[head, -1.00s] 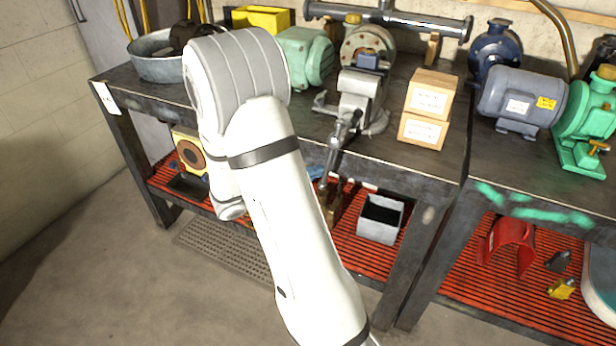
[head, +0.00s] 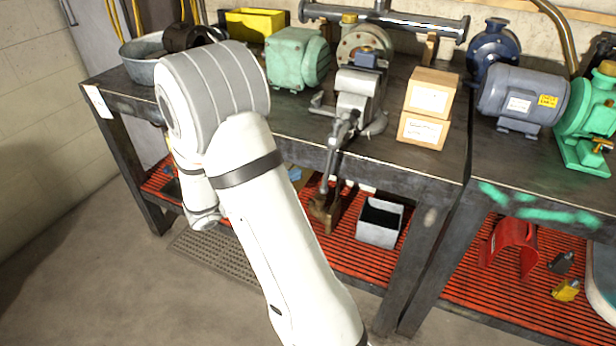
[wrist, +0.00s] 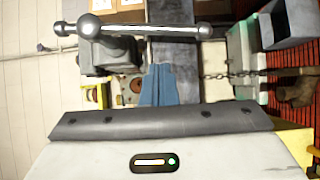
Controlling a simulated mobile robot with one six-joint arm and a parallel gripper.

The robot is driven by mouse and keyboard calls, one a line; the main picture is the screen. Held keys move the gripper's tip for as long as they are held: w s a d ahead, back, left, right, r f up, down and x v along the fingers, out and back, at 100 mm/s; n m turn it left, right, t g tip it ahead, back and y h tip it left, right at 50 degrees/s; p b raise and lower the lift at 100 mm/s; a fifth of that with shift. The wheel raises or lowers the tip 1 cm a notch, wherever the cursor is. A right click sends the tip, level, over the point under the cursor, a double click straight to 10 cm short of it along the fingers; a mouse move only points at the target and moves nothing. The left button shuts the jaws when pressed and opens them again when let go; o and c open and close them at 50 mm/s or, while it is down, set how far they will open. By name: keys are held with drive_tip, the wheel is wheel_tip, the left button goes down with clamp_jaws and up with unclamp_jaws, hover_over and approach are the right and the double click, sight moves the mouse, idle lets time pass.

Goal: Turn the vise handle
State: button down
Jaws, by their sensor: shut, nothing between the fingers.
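The vise (head: 357,95) stands near the front edge of the dark workbench. Its metal handle (head: 330,165) hangs down past the edge, nearly upright and slightly tilted. In the wrist view the handle (wrist: 155,30) lies across the top, with round knobs and a ball-shaped hub at the left.
Two stacked cardboard boxes (head: 428,105) stand right of the vise, and a green motor (head: 297,58) stands left of it. A grey bin (head: 380,222) and a brown metal part (head: 325,210) sit on the red lower shelf. A chain (wrist: 230,75) shows in the wrist view.

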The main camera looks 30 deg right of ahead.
drive_tip(key=w+a+r+p, duration=0.2)
drive_tip(key=a+p, duration=0.6)
drive_tip(key=p, duration=0.9)
drive_tip(key=shift+a+r+m, duration=0.3)
drive_tip(key=shift+a+r, duration=0.05)
drive_tip(key=shift+r, duration=0.05)
drive_tip(key=shift+f+y+p, duration=0.1)
drive_tip(key=shift+y+p, duration=0.2)
drive_tip(key=shift+p, duration=0.65)
drive_tip(key=s+d+f+p, duration=0.2)
drive_tip(key=s+d+p, duration=0.2)
drive_tip(key=d+p, duration=0.4)
drive_tip(key=shift+d+f+m, duration=0.2)
drive_tip(key=shift+d+m, duration=0.1)
drive_tip(key=shift+d, duration=2.1)
